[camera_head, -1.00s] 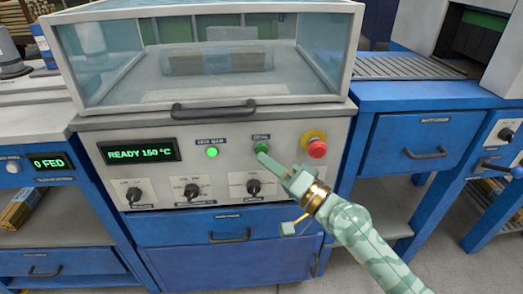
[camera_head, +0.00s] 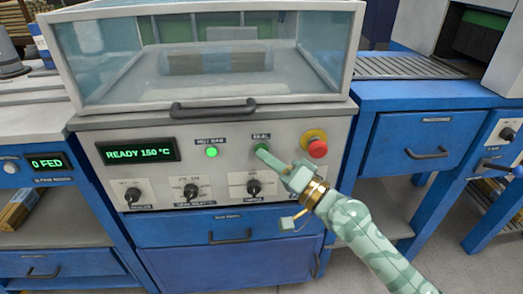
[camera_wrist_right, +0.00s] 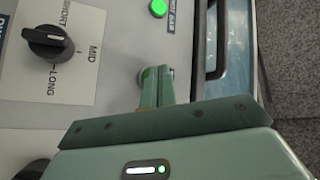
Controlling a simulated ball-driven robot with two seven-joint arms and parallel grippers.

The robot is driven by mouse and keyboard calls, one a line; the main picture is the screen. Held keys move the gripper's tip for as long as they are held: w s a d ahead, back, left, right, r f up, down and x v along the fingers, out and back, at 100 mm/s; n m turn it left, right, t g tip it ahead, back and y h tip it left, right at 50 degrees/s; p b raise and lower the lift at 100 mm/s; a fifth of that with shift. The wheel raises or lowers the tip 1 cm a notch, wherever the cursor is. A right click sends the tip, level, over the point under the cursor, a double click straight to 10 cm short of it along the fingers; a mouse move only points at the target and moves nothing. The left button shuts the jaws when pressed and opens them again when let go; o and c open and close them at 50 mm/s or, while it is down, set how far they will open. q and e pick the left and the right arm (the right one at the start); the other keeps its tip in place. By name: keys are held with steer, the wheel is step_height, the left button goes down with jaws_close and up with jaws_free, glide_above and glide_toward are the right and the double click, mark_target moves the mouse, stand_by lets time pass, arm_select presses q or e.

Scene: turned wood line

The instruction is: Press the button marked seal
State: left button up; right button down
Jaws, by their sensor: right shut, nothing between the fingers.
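The button under the label SEAL (camera_head: 261,146) is on the grey front panel of the sealing machine, mostly hidden behind my fingertips in the head view. In the right wrist view a green and grey part of the button (camera_wrist_right: 144,74) shows beside the fingers. My right gripper (camera_head: 264,153) is shut and empty, its fingertips at the button. I cannot tell whether the fingertips touch it or whether it is pushed in. My left gripper is not in view.
A red stop knob (camera_head: 317,148) on a yellow base sits just right of the button. The green HOT BAR lamp (camera_head: 212,152) is lit to the left, near a display (camera_head: 138,151) reading READY 150 °C. Black dials (camera_head: 253,188) sit below, and a lid handle (camera_head: 213,110) above.

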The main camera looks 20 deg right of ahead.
steer(key=shift+w, duration=0.15)
stand_by(0.4)
steer(key=shift+s+a, duration=0.15)
steer(key=shift+s, duration=0.65)
steer(key=shift+s+a+p, duration=0.25)
steer(key=shift+s, duration=0.55)
steer(key=shift+s+a+p, duration=0.2)
steer(key=shift+s, duration=0.6)
steer(key=shift+s+a+p, duration=0.25)
steer(key=shift+s, duration=0.55)
